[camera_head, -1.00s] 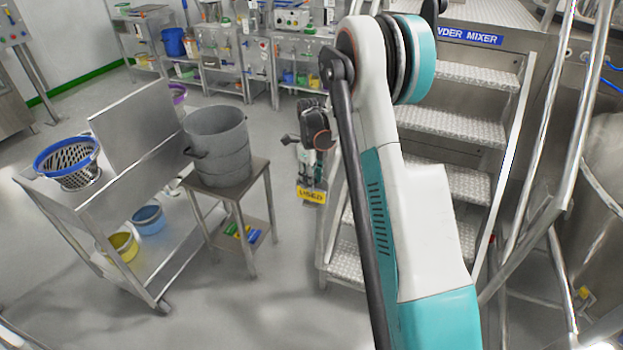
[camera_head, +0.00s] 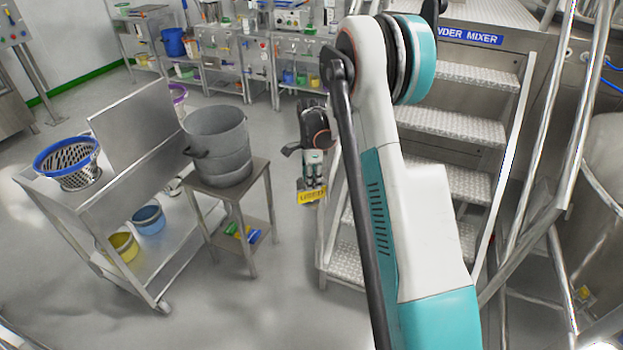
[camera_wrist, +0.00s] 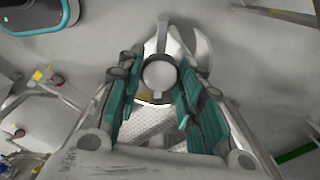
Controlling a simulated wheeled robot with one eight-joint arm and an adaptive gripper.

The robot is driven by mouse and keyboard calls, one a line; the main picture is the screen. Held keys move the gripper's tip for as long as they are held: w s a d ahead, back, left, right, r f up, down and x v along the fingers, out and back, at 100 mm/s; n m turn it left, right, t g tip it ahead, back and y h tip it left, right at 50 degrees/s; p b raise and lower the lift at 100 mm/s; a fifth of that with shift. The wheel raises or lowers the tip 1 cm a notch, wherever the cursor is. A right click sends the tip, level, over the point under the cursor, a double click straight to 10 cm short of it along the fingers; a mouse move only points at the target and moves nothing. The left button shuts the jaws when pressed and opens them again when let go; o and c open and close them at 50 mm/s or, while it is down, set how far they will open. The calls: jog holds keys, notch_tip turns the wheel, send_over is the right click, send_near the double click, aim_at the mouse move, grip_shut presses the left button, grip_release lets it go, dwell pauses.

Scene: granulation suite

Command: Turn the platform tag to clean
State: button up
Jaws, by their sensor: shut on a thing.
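The platform tag (camera_head: 312,196) is a small yellow plate with dark lettering, too small to read surely. It is at my gripper's fingertips, beside the left side of the metal stairs (camera_head: 455,120). My gripper (camera_head: 313,182) points down, with its fingers close together just above the tag. In the wrist view, the teal-padded fingers (camera_wrist: 158,100) flank a pale round piece, with a thin yellowish edge below it. The tag's face is not clear there, and the exact grip contact is hidden.
The powder mixer stairs and their rails stand close to the right of the gripper. A small metal table with a grey pot (camera_head: 218,145) is to the left, beside a steel trolley with a blue-rimmed basket (camera_head: 68,160). Open floor lies in front.

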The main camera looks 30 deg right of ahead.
jog(key=n, duration=1.3)
jog(key=shift+n, duration=0.4)
jog(key=n, duration=1.3)
jog(key=shift+n, duration=0.3)
jog(key=o, duration=1.1)
notch_tip(320, 180, up, 12)
